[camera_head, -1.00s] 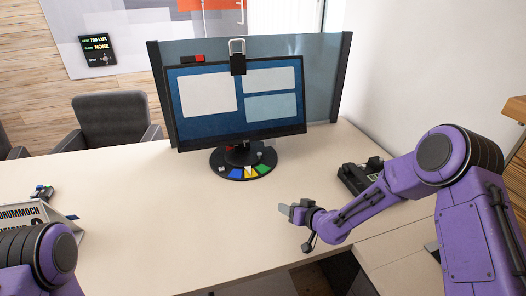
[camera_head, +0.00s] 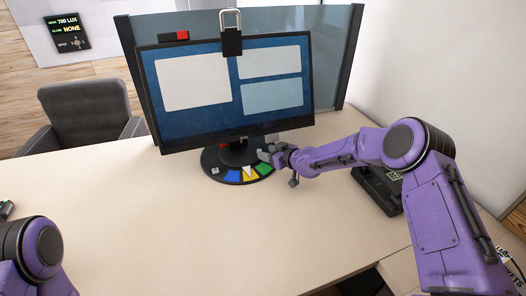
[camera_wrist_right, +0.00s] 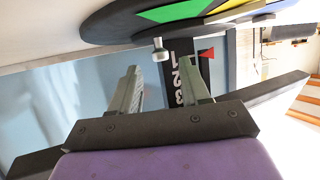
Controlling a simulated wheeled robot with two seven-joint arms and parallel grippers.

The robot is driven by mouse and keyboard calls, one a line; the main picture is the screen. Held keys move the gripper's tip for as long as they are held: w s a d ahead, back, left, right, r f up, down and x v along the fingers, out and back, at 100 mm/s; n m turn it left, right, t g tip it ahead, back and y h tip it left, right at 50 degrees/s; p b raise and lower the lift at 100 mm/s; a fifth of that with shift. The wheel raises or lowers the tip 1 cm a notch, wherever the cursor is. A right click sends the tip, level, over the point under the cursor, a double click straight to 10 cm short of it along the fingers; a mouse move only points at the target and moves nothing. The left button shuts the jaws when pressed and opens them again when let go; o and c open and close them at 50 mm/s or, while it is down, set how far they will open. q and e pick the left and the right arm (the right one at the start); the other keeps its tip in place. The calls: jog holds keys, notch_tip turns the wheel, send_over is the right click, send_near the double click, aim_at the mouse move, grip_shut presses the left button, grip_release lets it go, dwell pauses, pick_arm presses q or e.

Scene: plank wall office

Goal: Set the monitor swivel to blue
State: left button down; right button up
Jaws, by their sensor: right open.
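The monitor (camera_head: 230,90) stands on a dark round base (camera_head: 212,174) with coloured wedges: blue (camera_head: 232,175), yellow (camera_head: 248,177) and green (camera_head: 263,168). A bit of red shows behind. A pale pointer-like mark (camera_head: 247,170) lies by the yellow wedge. My right gripper (camera_head: 266,152) is open at the right side of the base, below the screen's edge. In the right wrist view the open jaws (camera_wrist_right: 163,80) point at a small grey peg (camera_wrist_right: 158,45) under the disc's rim; I see no grip on it.
A glass divider (camera_head: 335,60) stands behind the monitor, with a padlock-shaped piece (camera_head: 231,35) at the screen top. A dark device (camera_head: 378,187) lies under my right arm. A chair (camera_head: 88,115) is beyond the desk. The desk's front middle (camera_head: 190,235) is clear.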

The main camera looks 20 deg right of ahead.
jog(key=shift+x, duration=0.9)
jog(key=shift+w+a+f, duration=0.2)
jog(key=shift+w+a, duration=0.1)
jog(key=shift+w, duration=0.2)
grip_shut()
